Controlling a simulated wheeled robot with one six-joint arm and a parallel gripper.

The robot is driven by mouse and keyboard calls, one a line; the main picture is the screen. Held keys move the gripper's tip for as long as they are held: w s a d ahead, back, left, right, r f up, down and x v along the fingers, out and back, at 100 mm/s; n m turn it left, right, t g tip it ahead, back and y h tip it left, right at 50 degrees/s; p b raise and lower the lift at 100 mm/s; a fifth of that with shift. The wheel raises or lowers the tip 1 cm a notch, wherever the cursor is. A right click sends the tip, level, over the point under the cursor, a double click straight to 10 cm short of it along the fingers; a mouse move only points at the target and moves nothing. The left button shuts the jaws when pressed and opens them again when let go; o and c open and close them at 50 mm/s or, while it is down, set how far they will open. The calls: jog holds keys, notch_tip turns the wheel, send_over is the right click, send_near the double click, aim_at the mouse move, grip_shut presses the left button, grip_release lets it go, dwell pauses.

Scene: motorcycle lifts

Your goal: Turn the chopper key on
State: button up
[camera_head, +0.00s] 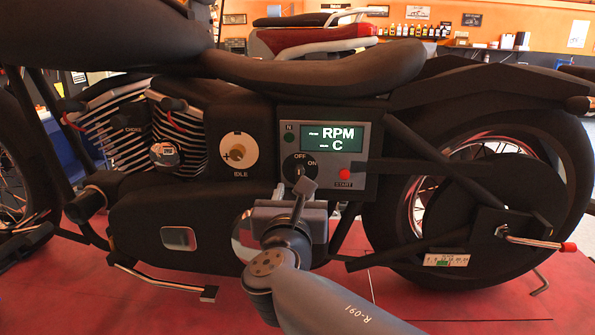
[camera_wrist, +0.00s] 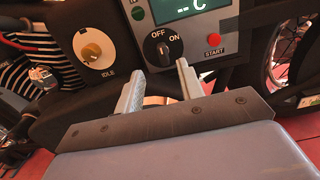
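The chopper key (camera_head: 299,166) is a round black switch on the grey control panel (camera_head: 371,158) of the black motorcycle, with OFF and ON labels at its upper edge. In the wrist view the key (camera_wrist: 163,47) lies just beyond the fingertips, between their lines. Which label it points at is unclear. My gripper (camera_head: 304,188) is in front of and below the key, and one finger shows close to its lower edge. In the wrist view my gripper (camera_wrist: 160,72) is open, with nothing between its two fingers. Contact with the key is not visible.
The red START button (camera_head: 344,174) is right of the key, and the lit RPM display (camera_head: 335,138) is above. The yellow idle knob (camera_head: 237,153) is to the left. The rear wheel (camera_head: 405,259) and dark frame bars flank the panel. The lift surface is red.

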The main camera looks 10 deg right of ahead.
aim_at(299, 171)
jog(key=x, duration=0.9)
jog(key=shift+w+d+f+p, duration=0.1)
jog(key=shift+w+d+p, duration=0.05)
jog(key=shift+w+p, duration=0.2)
grip_shut()
